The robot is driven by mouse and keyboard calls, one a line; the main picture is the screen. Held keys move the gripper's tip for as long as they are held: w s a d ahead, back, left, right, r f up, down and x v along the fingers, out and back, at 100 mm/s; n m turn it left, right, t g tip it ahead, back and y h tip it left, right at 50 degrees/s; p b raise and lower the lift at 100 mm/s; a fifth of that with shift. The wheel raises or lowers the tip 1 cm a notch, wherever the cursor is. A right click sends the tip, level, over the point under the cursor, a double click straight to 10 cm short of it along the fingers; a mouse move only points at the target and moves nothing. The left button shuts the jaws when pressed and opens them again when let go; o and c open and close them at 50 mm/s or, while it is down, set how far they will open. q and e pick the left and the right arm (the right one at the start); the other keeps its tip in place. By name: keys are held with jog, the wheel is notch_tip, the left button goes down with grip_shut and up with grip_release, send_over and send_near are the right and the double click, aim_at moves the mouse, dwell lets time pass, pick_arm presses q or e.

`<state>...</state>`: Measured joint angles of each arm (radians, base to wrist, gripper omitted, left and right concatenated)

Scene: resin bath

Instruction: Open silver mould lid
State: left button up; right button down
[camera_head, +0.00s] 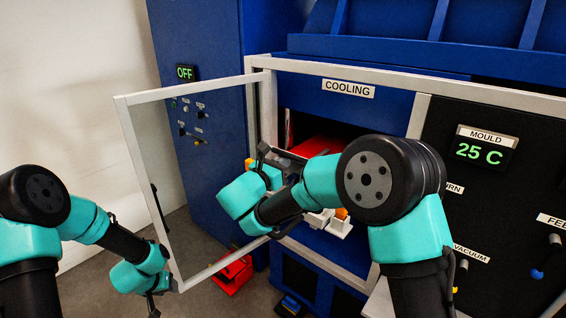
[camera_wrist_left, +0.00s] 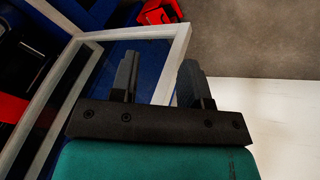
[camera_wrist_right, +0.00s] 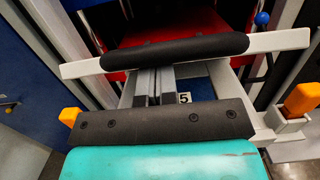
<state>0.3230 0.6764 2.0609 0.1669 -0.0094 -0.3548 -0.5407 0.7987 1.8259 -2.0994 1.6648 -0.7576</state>
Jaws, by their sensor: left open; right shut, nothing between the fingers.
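My right gripper (camera_wrist_right: 153,85) is shut and empty. Its fingertips are just below a black padded handle (camera_wrist_right: 175,52) on a pale silver bar; I cannot tell if they touch it. The silver frame (camera_wrist_right: 215,70) below the handle bears a "5" label, and I cannot tell whether it is the mould lid. In the head view the right gripper (camera_head: 268,158) is at the cooling opening, partly hidden by my own wrist. My left gripper (camera_wrist_left: 160,78) is open and empty, beside the lower corner of the door frame; in the head view its fingers are barely visible.
The pale-framed glass door (camera_head: 122,150) stands swung open at the left. A red surface (camera_head: 318,146) lies inside the cooling opening. Orange clamps (camera_wrist_right: 303,98) flank the silver frame. A red object (camera_head: 233,274) lies on the floor. The mould display (camera_head: 484,150) reads 25 C.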

pick_arm(q)
jog(key=s+d+f+g, duration=0.1)
jog(key=s+d+f, duration=0.2)
jog(key=s+d, duration=0.2)
jog(key=s+d+f+g+h, duration=0.1)
jog(key=s+d+f, duration=0.1)
jog(key=s+d, duration=0.4)
jog(key=s+d+f+g, duration=0.1)
jog(key=s+d+f, duration=0.2)
jog(key=s+d, duration=0.2)
jog(key=shift+s+d+f+m+g+h, duration=0.25)
jog(key=shift+s+f+m+g+h, duration=0.1)
jog(key=shift+s, duration=0.8)
